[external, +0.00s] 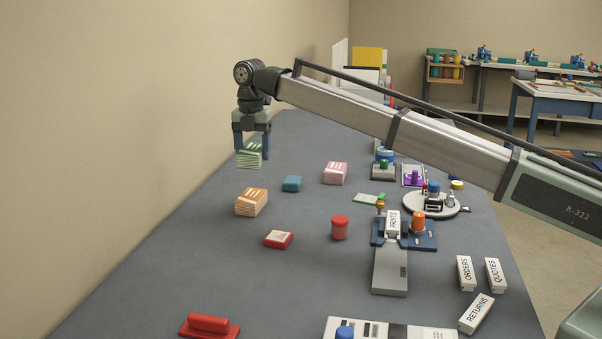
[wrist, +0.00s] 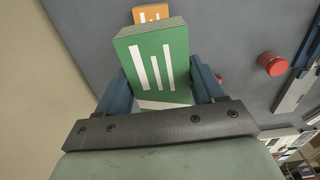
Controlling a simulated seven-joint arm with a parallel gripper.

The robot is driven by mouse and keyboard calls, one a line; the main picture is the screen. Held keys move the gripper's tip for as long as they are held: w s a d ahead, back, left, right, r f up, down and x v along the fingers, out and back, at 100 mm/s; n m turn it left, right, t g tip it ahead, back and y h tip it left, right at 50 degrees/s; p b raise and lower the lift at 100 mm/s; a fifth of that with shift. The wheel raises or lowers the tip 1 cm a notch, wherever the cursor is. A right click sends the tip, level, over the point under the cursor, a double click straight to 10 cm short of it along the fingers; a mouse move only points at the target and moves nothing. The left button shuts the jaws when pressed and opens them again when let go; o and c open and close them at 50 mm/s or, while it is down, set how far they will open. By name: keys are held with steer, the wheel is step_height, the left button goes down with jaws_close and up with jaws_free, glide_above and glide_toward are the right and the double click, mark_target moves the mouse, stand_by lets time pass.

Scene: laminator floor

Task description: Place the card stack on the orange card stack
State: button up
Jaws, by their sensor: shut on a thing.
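My gripper (external: 252,150) is shut on a green card stack (external: 249,157) with white stripes. It holds the stack in the air, above the table. In the wrist view the green card stack (wrist: 157,66) sits between the two blue fingers (wrist: 162,88). The orange card stack (external: 252,202) lies on the table, below the held stack in the external view, with clear space between them. In the wrist view the orange card stack (wrist: 151,13) shows beyond the green one, which hides part of it.
A teal block (external: 292,184) and a pink card stack (external: 335,173) lie right of the orange stack. A red-and-white box (external: 278,239) and a red cylinder (external: 340,228) stand nearer the camera. The wall is close on the left.

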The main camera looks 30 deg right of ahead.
mark_target(251, 195)
steer(key=shift+w+a+r, duration=0.15)
steer(key=shift+w+a, duration=0.15)
steer(key=shift+w, duration=0.35)
steer(key=shift+f, duration=5)
steer(key=shift+s, duration=0.1)
steer(key=o, duration=1.2)
steer(key=shift+f, duration=0.15)
steer(key=shift+c, duration=0.2)
step_height(251, 195, up, 12)
steer(key=shift+r, duration=0.15)
